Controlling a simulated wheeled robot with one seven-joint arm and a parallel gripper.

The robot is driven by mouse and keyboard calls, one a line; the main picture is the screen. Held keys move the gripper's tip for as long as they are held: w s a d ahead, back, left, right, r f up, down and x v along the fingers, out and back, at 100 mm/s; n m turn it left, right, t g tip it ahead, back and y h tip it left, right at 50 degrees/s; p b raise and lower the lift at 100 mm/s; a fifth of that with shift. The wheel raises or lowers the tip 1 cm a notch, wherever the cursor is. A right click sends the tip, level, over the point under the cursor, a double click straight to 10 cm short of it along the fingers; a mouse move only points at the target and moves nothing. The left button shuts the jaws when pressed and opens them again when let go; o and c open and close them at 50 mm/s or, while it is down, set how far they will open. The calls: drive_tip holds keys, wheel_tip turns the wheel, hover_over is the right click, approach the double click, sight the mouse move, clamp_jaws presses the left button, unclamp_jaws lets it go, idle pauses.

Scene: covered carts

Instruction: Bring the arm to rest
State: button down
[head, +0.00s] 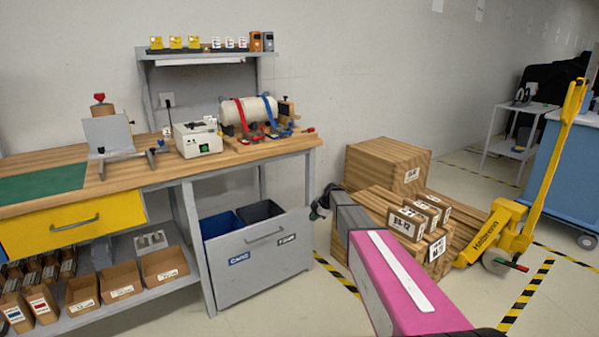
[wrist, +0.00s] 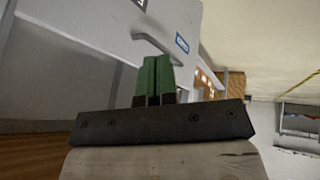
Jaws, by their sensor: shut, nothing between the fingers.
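My arm, with a pink link and a grey forearm, reaches from the lower right of the head view toward the front of the workbench. My gripper (head: 319,205) is at its far end, in front of the wooden crates and close to the right end of the grey bin drawer. In the wrist view the green fingers of my gripper (wrist: 158,62) are together with nothing between them. The grey drawer front (wrist: 100,50) with its handle shows beyond the fingers there.
The workbench (head: 170,170) stands at left, with a yellow drawer (head: 75,225) and the grey bin drawer (head: 260,262) below. Wooden crates (head: 388,165) stand behind my arm. A yellow pallet jack (head: 500,232) is at right. Floor is clear between the jack and the blue cart (head: 568,165).

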drive_tip(key=s+d+m+h, duration=0.2)
drive_tip(key=s+m, duration=0.4)
drive_tip(key=s, duration=0.7)
drive_tip(key=s+d+r+m+g+h, duration=0.1)
drive_tip(key=s+d+m, duration=0.4)
drive_tip(key=s, duration=0.9)
drive_tip(key=s+d+m+h, duration=0.3)
drive_tip(key=s+m, duration=0.6)
drive_tip(key=s, duration=0.5)
drive_tip(key=shift+s+d+r+g, duration=0.2)
drive_tip(key=shift+d+g, duration=0.2)
drive_tip(key=shift+d, duration=0.35)
